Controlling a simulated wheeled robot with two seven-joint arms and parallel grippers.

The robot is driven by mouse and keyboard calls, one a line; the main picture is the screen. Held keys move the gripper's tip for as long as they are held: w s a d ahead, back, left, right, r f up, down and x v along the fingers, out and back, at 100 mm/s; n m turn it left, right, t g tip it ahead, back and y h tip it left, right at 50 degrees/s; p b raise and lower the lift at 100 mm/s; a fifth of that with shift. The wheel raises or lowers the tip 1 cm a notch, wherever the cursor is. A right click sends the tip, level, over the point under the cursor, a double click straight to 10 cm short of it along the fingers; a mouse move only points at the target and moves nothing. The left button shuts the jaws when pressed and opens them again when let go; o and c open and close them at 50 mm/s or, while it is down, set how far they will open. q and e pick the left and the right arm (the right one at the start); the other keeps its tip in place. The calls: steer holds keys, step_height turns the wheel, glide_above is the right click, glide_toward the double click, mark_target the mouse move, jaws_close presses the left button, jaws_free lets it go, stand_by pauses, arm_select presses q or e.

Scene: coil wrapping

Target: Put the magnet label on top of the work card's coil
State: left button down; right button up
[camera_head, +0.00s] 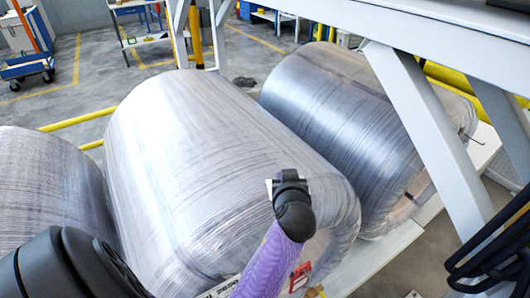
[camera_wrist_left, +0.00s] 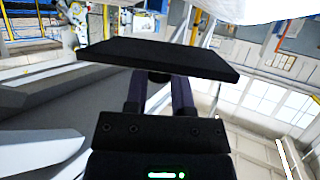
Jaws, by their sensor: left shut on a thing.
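My left gripper (camera_head: 290,178) is at the end of a purple-sleeved forearm, over the right front part of the middle wrapped coil (camera_head: 190,150) in the head view. In the left wrist view its two fingers (camera_wrist_left: 160,95) are shut on a flat black plate, the magnet label (camera_wrist_left: 160,60). In the head view only a small pale edge of the label (camera_head: 269,188) shows beside the gripper. I cannot tell whether it touches the coil. A red card (camera_head: 299,277) shows at the middle coil's near end, partly beside my forearm. My right gripper is not in view.
Another wrapped coil (camera_head: 335,110) lies to the right and a third (camera_head: 50,185) to the left. A white slanted frame leg (camera_head: 425,130) stands at the right, under a white beam. Yellow rails (camera_head: 80,118) run behind the coils. Open floor lies at the back left.

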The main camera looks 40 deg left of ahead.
arm_select(q)
steer(key=w+a+r+n+g+y, duration=0.3)
steer(key=a+r+n+g, duration=0.1)
steer(key=a, duration=0.1)
steer(key=f+b, duration=0.1)
steer(key=f, duration=0.2)
steer(key=f+b, duration=0.1)
steer(key=f, duration=0.2)
steer(key=f+b, duration=0.1)
steer(key=f, duration=0.2)
steer(key=shift+s+f, duration=0.25)
steer(key=shift+f, duration=0.15)
steer(key=shift+f, duration=0.15)
steer(key=shift+c, duration=2.4)
jaws_free()
steer(key=shift+r, duration=0.2)
